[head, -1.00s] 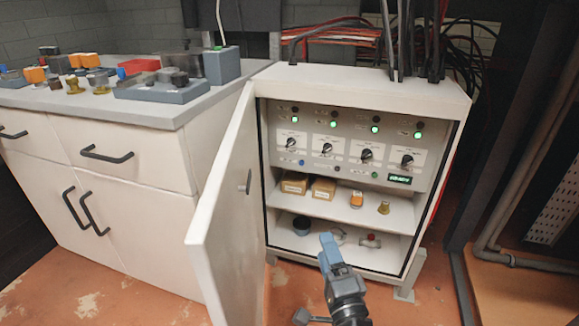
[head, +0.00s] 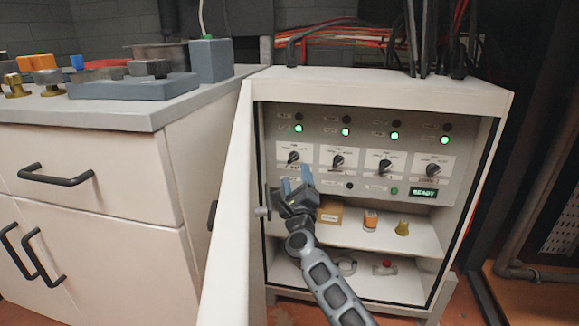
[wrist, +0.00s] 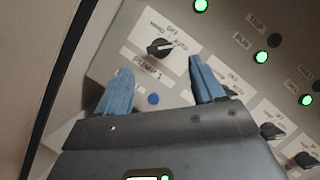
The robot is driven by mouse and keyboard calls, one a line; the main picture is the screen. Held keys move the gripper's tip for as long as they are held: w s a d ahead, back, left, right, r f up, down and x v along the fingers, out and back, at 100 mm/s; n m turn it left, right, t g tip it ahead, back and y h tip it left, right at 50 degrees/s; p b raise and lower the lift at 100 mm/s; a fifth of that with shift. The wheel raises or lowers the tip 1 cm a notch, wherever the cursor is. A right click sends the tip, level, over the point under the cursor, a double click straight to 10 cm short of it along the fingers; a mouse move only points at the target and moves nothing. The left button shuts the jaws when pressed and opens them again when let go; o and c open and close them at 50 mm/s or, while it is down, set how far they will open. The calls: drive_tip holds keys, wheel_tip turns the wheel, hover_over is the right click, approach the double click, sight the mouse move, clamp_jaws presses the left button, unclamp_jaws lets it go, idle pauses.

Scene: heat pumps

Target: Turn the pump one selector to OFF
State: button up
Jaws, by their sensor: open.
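The pump one selector (head: 293,158) is the leftmost black knob on the cabinet's control panel. In the wrist view, the knob (wrist: 160,48) sits on a white plate marked OFF and AUTO above "PUMP 1". Its pointer is turned toward AUTO, to the right of OFF. My gripper (head: 296,183) is open and empty just below this selector in the head view. In the wrist view, its blue fingers (wrist: 163,80) stand apart, with the knob beyond and between them, not touched.
Other selectors (head: 338,161) continue to the right, with green lamps (head: 346,132) above. A READY display (head: 424,194) is at lower right. The open cabinet door (head: 236,200) stands left of my arm. A shelf (head: 350,232) with small boxes and parts lies below the panel.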

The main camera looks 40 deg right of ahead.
sight(293, 161)
drive_tip(key=shift+b+x, duration=0.7)
drive_tip(key=shift+x, duration=2.3)
drive_tip(key=shift+c, duration=0.5)
drive_tip(key=c, duration=1)
drive_tip(key=shift+o, duration=0.2)
